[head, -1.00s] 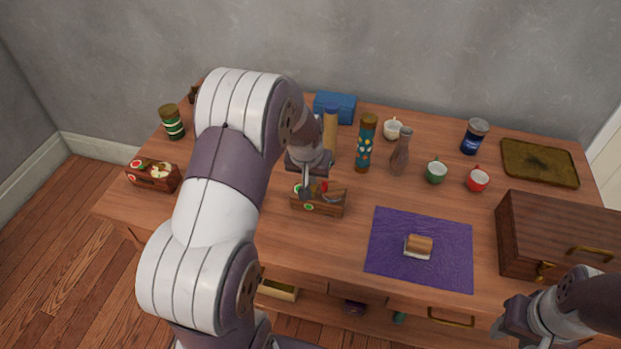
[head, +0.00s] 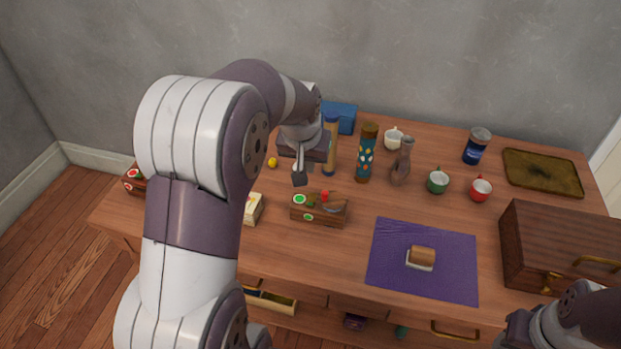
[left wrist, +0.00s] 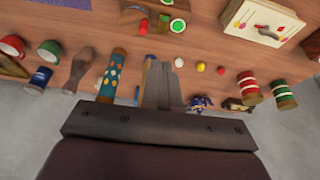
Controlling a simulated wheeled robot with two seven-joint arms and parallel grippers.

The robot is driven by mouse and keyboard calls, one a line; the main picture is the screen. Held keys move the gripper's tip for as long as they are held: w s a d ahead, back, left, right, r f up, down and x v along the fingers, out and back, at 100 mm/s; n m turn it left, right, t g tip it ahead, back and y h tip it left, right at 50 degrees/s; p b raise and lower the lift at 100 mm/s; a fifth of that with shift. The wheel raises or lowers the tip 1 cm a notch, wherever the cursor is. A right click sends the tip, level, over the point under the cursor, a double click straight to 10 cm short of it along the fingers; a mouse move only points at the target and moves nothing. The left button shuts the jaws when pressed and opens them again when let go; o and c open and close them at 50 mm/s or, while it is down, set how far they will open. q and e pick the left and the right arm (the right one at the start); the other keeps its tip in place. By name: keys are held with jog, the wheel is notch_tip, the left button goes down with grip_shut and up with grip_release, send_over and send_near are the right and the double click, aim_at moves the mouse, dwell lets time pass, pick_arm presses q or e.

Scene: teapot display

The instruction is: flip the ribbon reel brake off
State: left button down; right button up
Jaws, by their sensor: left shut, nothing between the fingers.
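I cannot tell for sure which thing is the ribbon reel or its brake. A small wooden box (head: 320,210) with green discs, a red knob and a grey curved part stands mid-table; it also shows in the left wrist view (left wrist: 150,12). A cream box (head: 253,208), partly behind my left arm, shows a dial with a pointer in the left wrist view (left wrist: 262,20). My left gripper (head: 299,178) is shut and empty, above the table just behind the wooden box, apart from it. My right gripper (head: 512,328) is at the lower right, its fingers unclear.
A patterned cylinder (head: 366,155), a tan cylinder (head: 330,148) and a brown vase (head: 402,162) stand close to the right of my left gripper. A purple mat (head: 450,275) bears a small roller-like block (head: 421,257). A wooden chest (head: 560,240) fills the right side.

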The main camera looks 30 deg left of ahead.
pick_arm(q)
send_near(314, 196)
jog(key=x, duration=0.5)
jog(key=shift+w+a+f+b, duration=0.1)
jog(key=shift+w+f+b, duration=0.1)
jog(key=shift+b, duration=0.15)
jog(key=shift+f, duration=0.55)
pick_arm(e)
jog(key=shift+w+a+f, duration=0.1)
jog(key=shift+w+f, duration=0.1)
jog(key=shift+f, duration=0.35)
jog(key=shift+w+f, duration=0.15)
jog(key=shift+f, duration=0.4)
